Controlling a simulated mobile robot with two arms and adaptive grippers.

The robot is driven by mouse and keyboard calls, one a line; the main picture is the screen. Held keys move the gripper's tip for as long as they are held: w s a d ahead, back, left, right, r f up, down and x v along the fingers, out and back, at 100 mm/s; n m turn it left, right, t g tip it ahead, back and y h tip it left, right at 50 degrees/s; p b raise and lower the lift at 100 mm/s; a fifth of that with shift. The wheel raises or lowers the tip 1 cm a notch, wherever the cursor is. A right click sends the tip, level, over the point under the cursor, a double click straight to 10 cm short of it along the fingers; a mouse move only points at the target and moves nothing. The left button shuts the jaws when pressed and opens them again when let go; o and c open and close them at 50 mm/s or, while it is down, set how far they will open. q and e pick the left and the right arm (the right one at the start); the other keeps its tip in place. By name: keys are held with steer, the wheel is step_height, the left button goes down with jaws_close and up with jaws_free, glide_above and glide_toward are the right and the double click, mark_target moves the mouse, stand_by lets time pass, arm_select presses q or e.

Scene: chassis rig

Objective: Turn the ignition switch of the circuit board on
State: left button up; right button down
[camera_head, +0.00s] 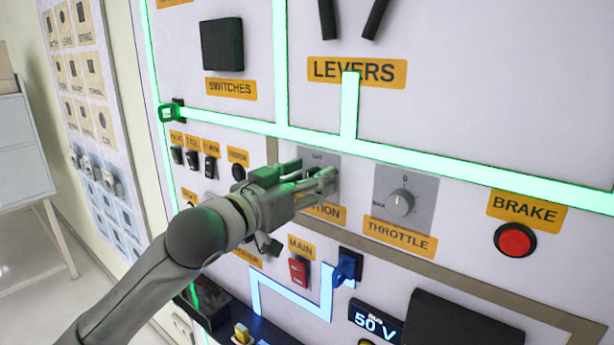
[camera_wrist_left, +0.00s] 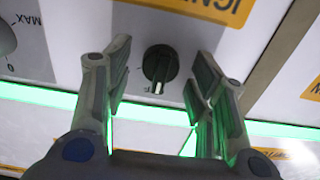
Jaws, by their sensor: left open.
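The ignition switch is a black rotary knob (camera_wrist_left: 159,66) on a light grey plate in the left wrist view. Its white pointer mark faces the bottom of that upside-down picture, towards tiny lettering I cannot read. In the head view the knob is mostly hidden by my gripper, above the partly covered orange ignition label (camera_head: 325,213). My left gripper (camera_head: 326,182) is open at the panel in front of the knob. In the left wrist view its two fingers stand either side of the knob, with gaps showing on both sides. My right gripper is not in view.
The throttle dial (camera_head: 400,203) sits right of the ignition plate, with the red brake button (camera_head: 515,240) farther right. Small black switches (camera_head: 193,158) lie to the left. Below are the red main switch (camera_head: 299,271) and a blue lever (camera_head: 346,267). A green-lit strip (camera_head: 430,168) runs above.

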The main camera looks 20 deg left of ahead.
arm_select(q)
steer(key=shift+c, duration=0.4)
steer(key=c, duration=0.9)
steer(key=shift+m, duration=0.3)
steer(key=shift+m+p, duration=0.8)
steer(key=shift+m, duration=0.2)
steer(key=m+p, duration=0.2)
steer(key=m, duration=0.1)
steer(key=shift+d+m, duration=0.1)
steer(key=shift+m, duration=0.2)
steer(key=shift+c, duration=0.2)
steer(key=shift+f+m+p, duration=0.1)
steer(key=shift+m+p, duration=1.15)
steer(key=shift+m, duration=1.55)
